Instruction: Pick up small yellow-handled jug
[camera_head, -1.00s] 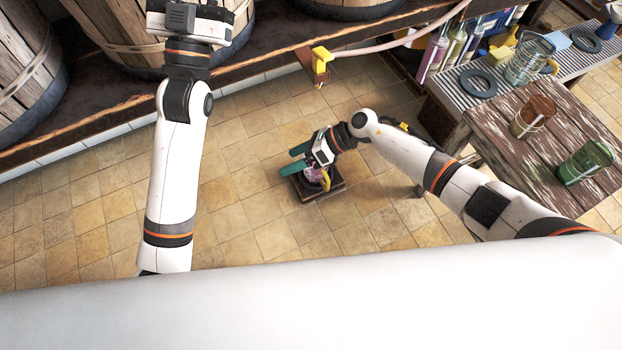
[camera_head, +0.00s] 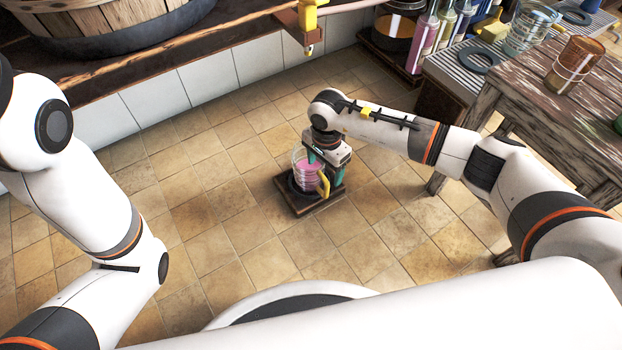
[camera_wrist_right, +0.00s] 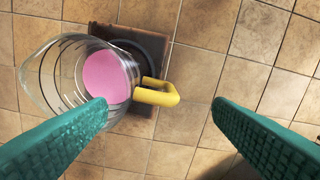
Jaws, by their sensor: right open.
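The small jug is clear glass with pink inside (camera_head: 305,172) and a yellow handle (camera_head: 323,183). It stands on a low dark wooden base (camera_head: 303,208) on the floor. My right gripper (camera_head: 325,164) points down beside the jug's handle side, with its teal fingers open. In the right wrist view, the jug (camera_wrist_right: 62,78) is at the left and its handle (camera_wrist_right: 160,94) shows between the two spread fingertips (camera_wrist_right: 160,106). The left fingertip overlaps the jug's edge in the picture; contact cannot be told. My left arm shows at the left, but its gripper is out of view.
A worn wooden table (camera_head: 530,90) with an amber glass jug (camera_head: 574,62) stands at the right. Colourful bottles (camera_head: 440,30) and a dark ring (camera_head: 478,62) are behind it. A yellow tap (camera_head: 308,16) and a barrel (camera_head: 100,25) are at the back. The tiled floor (camera_head: 200,225) left of the base is clear.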

